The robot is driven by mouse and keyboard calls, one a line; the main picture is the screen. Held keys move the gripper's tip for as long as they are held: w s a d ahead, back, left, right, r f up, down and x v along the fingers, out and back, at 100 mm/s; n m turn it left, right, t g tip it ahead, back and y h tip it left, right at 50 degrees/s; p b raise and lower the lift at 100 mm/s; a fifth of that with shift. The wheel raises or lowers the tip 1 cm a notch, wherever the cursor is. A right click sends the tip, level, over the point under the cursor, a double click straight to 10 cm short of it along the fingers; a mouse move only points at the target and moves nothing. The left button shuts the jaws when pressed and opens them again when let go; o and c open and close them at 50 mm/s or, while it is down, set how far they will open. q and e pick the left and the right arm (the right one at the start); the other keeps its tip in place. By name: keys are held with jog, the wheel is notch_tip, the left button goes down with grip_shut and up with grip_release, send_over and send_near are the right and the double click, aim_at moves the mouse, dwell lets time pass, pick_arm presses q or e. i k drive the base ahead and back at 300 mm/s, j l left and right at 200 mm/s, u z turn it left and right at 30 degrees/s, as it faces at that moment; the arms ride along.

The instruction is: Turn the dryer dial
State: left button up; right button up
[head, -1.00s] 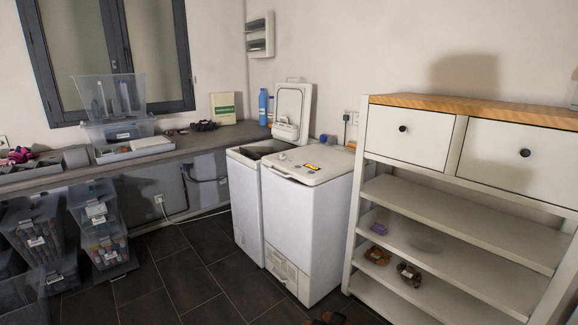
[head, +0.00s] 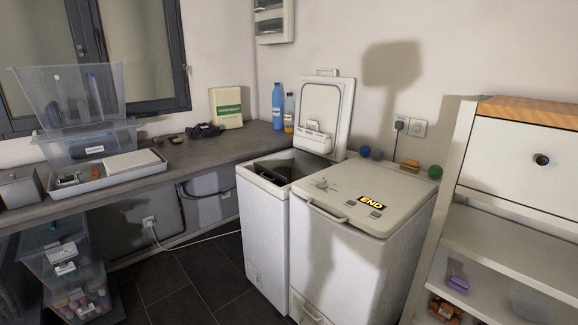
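Two white toploaders stand side by side. The left machine (head: 262,225) has its lid (head: 325,105) raised, and its dark opening shows. The right machine (head: 345,255) has its lid shut, with a handle bar at its front edge. Which machine is the dryer is not certain from this view. Neither gripper is in view.
A grey counter (head: 200,150) runs along the left, holding a tray, clear bins, a book and bottles (head: 277,106). A white shelf unit with a drawer (head: 518,160) stands close on the right. Dark tiled floor (head: 180,285) is free before the counter.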

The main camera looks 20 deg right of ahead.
aim_at(322, 184)
jog(key=i+z, duration=0.2)
jog(key=i, duration=0.25)
jog(key=i+j+z, duration=0.25)
jog(key=i, duration=0.2)
jog(key=i+j+z, duration=0.2)
jog(key=i, duration=0.25)
